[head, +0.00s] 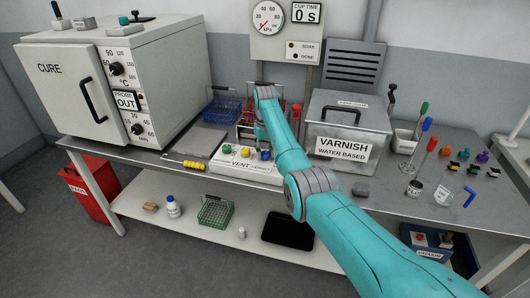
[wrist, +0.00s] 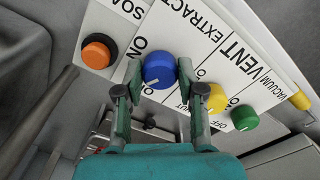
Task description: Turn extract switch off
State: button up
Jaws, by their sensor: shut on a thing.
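The switch panel (wrist: 185,30) has a row of round knobs, its lettering upside down in the wrist view. The blue knob (wrist: 159,70) sits by the word EXTRACT, with a pale mark on its lower edge near an ON label. My gripper (wrist: 160,76) has one finger on each side of this knob and is shut on it. The yellow knob (wrist: 217,98) is close to the right finger. In the head view the panel (head: 240,170) lies on the bench below my forearm, and my arm hides part of this area.
An orange knob (wrist: 96,52) and a green knob (wrist: 244,118) flank the others. The grey varnish tank (head: 372,128) stands right of the panel and the white cure oven (head: 68,88) left. Red and blue wire baskets (head: 222,108) stand behind the panel.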

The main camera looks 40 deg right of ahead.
aim_at(265, 153)
jog(key=n, duration=0.5)
jog(key=shift+n, duration=0.3)
dwell(0.4)
jog(key=o, duration=1.1)
jog(key=shift+o, duration=0.2)
notch_tip(265, 153, up, 12)
